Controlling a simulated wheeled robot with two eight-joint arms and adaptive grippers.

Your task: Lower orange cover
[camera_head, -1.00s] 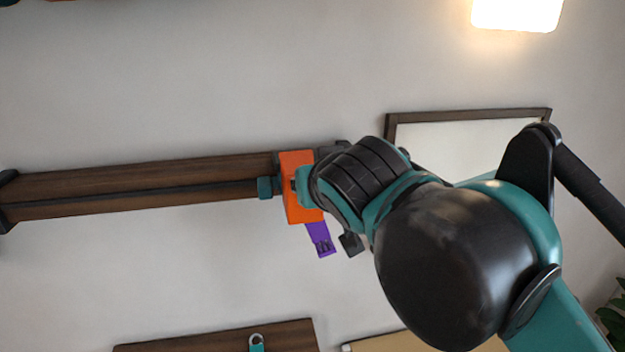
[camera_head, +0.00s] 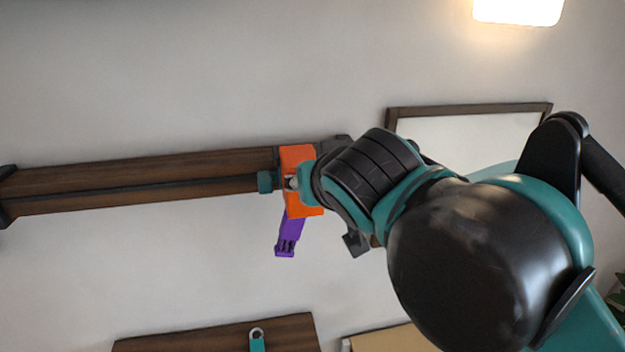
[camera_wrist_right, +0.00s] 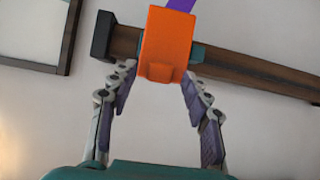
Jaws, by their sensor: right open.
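The orange cover (camera_head: 301,180) sits on the right end of a long brown wooden beam (camera_head: 130,182). A purple strap-like piece (camera_head: 289,236) hangs below the cover, leaning down and left. My right gripper (camera_wrist_right: 155,100) is open, its two fingers spread either side of the cover's lower end in the right wrist view, where the cover (camera_wrist_right: 165,45) shows between and beyond the fingertips. I see no clear grip on it. In the head view my right wrist and arm hide the fingers. My left gripper is not in view.
A teal block (camera_head: 265,182) sits on the beam just left of the cover. A framed white panel (camera_head: 460,140) hangs behind my arm at the right. A lower wooden board (camera_head: 200,340) bears a teal tool (camera_head: 257,342). The wall below the beam is clear.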

